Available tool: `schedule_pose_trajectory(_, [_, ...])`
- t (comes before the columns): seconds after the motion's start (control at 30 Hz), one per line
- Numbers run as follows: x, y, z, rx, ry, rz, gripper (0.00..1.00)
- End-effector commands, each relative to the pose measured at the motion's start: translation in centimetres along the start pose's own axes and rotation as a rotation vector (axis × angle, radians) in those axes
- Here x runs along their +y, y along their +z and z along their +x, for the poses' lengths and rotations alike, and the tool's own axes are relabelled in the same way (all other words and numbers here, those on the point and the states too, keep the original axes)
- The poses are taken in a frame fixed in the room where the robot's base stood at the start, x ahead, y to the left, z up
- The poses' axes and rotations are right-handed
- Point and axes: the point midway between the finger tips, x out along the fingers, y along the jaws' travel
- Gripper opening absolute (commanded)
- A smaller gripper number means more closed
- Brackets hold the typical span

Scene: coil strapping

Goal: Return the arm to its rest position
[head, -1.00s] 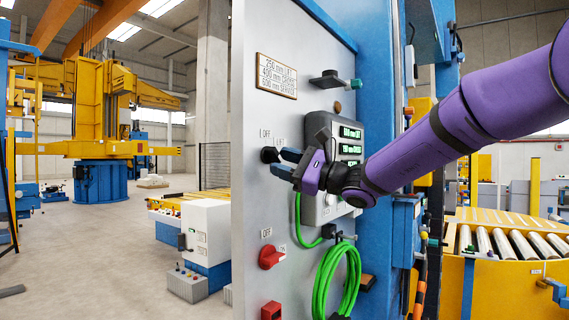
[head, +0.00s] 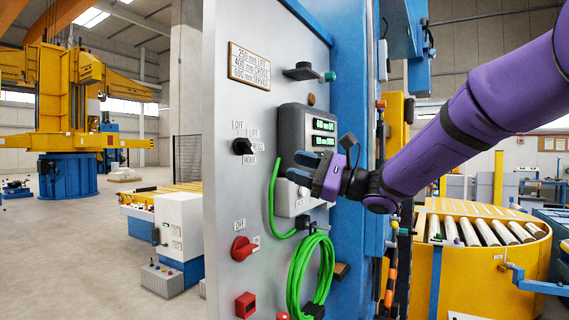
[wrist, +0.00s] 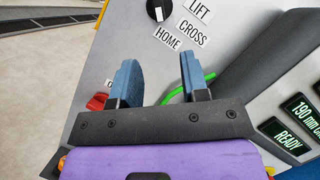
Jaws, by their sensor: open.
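My purple arm reaches in from the right in the head view. My gripper (head: 308,184) is open and empty, in front of the grey control panel (head: 225,110), beside the display box (head: 293,135). In the wrist view its two blue fingers (wrist: 158,82) stand apart with nothing between them. The black selector knob (head: 242,146) is left of the gripper, clear of the fingers. It also shows in the wrist view (wrist: 157,9), beyond the fingertips, near the labels LIFT, CROSS and HOME.
A red rotary switch (head: 243,249), a red button box (head: 245,305) and a coiled green cable (head: 310,275) are lower on the panel. A blue column (head: 350,200) stands right of it. A yellow roller table (head: 490,265) is under my arm at right. Open floor lies left.

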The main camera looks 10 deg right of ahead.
Motion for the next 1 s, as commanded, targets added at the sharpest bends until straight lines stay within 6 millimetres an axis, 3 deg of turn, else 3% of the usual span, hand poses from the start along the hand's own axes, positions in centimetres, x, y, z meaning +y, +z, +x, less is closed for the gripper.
schedule_pose_trajectory(0.4, [0.0, 0.0, -0.5, 0.001, 0.002, -0.001, 0.41])
schedule_pose_trajectory(0.53, [1.3, 0.9, -0.7, 0.019, 0.062, -0.032, 0.41])
schedule_pose_trajectory(0.77, [8.3, 4.6, -3.5, 0.135, 0.398, -0.215, 0.41])
schedule_pose_trajectory(1.0, [15.4, 7.2, -10.2, 0.288, 0.791, -0.47, 0.41])
